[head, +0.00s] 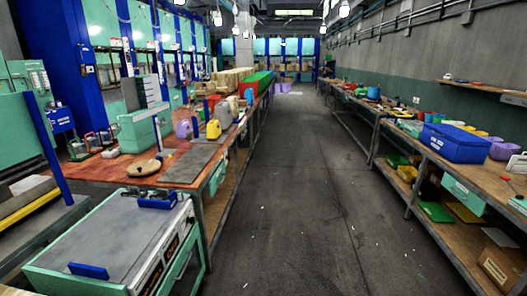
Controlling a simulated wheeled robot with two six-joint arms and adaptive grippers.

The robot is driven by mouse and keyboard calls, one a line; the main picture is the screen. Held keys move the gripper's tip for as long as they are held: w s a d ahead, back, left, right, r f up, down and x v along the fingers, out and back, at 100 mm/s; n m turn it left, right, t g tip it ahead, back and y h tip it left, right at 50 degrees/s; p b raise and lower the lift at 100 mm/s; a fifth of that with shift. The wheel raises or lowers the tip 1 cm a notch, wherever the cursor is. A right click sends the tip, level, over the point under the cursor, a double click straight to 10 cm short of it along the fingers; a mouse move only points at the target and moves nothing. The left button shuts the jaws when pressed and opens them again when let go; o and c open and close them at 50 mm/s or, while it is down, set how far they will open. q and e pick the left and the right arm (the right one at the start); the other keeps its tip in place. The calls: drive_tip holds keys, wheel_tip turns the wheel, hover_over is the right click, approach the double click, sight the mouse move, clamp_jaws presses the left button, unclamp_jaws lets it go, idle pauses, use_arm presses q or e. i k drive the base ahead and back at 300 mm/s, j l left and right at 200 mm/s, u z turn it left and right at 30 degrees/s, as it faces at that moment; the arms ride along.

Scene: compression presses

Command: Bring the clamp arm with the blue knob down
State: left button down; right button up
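I cannot make out a clamp arm with a blue knob for certain. Tall blue and mint-green presses (98,70) stand along the left side. Several small grey and pale devices (78,150) sit at the left edge of the red-brown workbench (125,172); they are too small to tell whether any is the clamp. A mint-green cabinet with a grey top (118,243) stands at the near left. It has a blue block-like part (88,271) at the front and another (158,202) at the back. Neither of my grippers is in view.
A clear concrete aisle (290,190) runs down the middle. The left bench carries jugs, including a yellow one (214,129), and a grey plate (188,164). The right bench (478,177) holds a large blue bin (455,143) and has a loaded lower shelf.

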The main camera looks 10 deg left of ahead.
sight(204, 85)
drive_tip(key=i, duration=3.4)
drive_tip(key=i+u, duration=0.1)
drive_tip(key=i, duration=0.5)
drive_tip(key=i+l, duration=0.1)
drive_tip(key=i, duration=0.45)
drive_tip(key=i+u, duration=0.15)
drive_tip(key=i, duration=0.45)
drive_tip(key=i+l+u, duration=0.1)
drive_tip(key=i, duration=0.5)
drive_tip(key=i+l+u, duration=0.1)
drive_tip(key=i+l, duration=0.15)
drive_tip(key=i, duration=0.3)
